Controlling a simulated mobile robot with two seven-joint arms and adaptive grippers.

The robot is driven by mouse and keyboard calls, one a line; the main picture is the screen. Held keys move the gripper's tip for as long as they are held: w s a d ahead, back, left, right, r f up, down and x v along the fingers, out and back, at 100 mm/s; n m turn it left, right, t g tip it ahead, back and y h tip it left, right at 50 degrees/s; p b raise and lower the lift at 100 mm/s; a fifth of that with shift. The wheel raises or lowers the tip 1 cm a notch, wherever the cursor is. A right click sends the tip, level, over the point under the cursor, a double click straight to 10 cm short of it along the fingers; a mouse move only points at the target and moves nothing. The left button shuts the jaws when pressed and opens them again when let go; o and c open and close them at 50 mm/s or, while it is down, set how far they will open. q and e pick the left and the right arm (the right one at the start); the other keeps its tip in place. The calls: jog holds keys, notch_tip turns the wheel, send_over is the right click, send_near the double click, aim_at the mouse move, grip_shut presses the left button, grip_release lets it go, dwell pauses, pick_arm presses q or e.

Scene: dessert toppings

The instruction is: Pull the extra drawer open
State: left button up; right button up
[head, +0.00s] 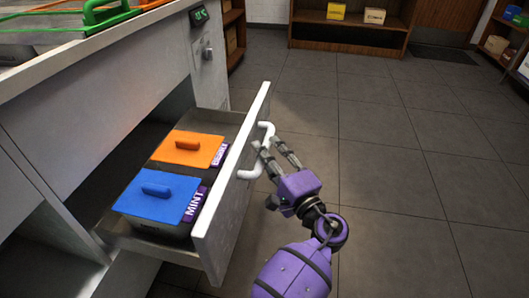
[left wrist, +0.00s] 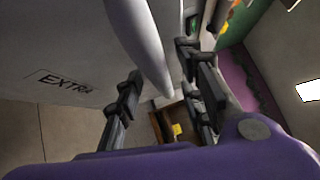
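The extra drawer (head: 235,185) is pulled well out of the white counter in the head view. Its front carries a white bar handle (head: 266,150). The EXTRA label (left wrist: 64,83) shows on the drawer front in the left wrist view. My left gripper (head: 272,147) is at the handle, on the outer side of the drawer front. In the left wrist view the handle (left wrist: 145,45) runs between the two fingers, with gaps beside it, so the gripper looks open around it. Whether a finger touches the handle is unclear. My right gripper is not in view.
Inside the drawer are a blue-lidded container (head: 158,198) labelled MINT and an orange-lidded container (head: 188,149). Green and orange lids (head: 105,14) lie on the counter top. Wooden shelves (head: 350,30) stand at the back. The tiled floor (head: 400,150) to the right is clear.

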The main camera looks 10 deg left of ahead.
pick_arm(q)
jog(key=r+v, duration=0.1)
jog(key=v, duration=0.5)
jog(key=shift+s+f, duration=0.2)
jog(key=shift+f, duration=0.3)
jog(key=shift+d, duration=0.1)
